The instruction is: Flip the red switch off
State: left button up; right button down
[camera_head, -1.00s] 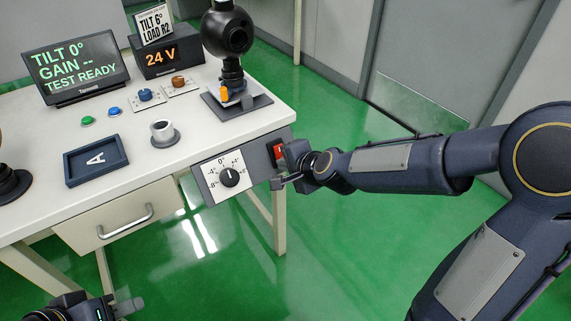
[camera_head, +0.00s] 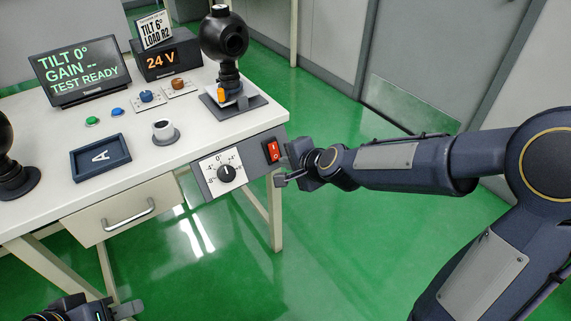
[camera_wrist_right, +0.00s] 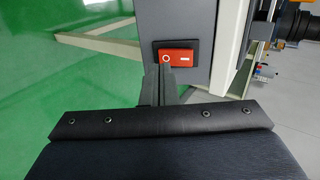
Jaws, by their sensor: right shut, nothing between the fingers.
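The red rocker switch (camera_head: 273,151) sits in a black frame on the grey front panel, at the table's right corner. In the right wrist view the switch (camera_wrist_right: 178,57) shows an O on its left half and a bar on its right half; I cannot tell which half is pressed in. My right gripper (camera_head: 281,181) is shut and empty, just right of and below the switch in the head view. In the wrist view its fingertips (camera_wrist_right: 160,72) overlap the lower edge of the O half; contact is unclear. My left gripper (camera_head: 128,308) is partly cut off at the bottom left.
A dial (camera_head: 226,174) sits left of the switch on the same panel. The white table (camera_head: 215,138) holds a tray (camera_head: 75,164), a mug-like knob (camera_head: 163,132), a black gimbal camera (camera_head: 224,45), buttons and displays. A drawer (camera_head: 128,212) is below.

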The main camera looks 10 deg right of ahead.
jog(key=s+d+r+p, duration=0.1)
jog(key=s+d+r, duration=0.2)
jog(key=s, duration=0.5)
jog(key=shift+s+r+p, duration=0.25)
jog(key=shift+s+p, duration=0.05)
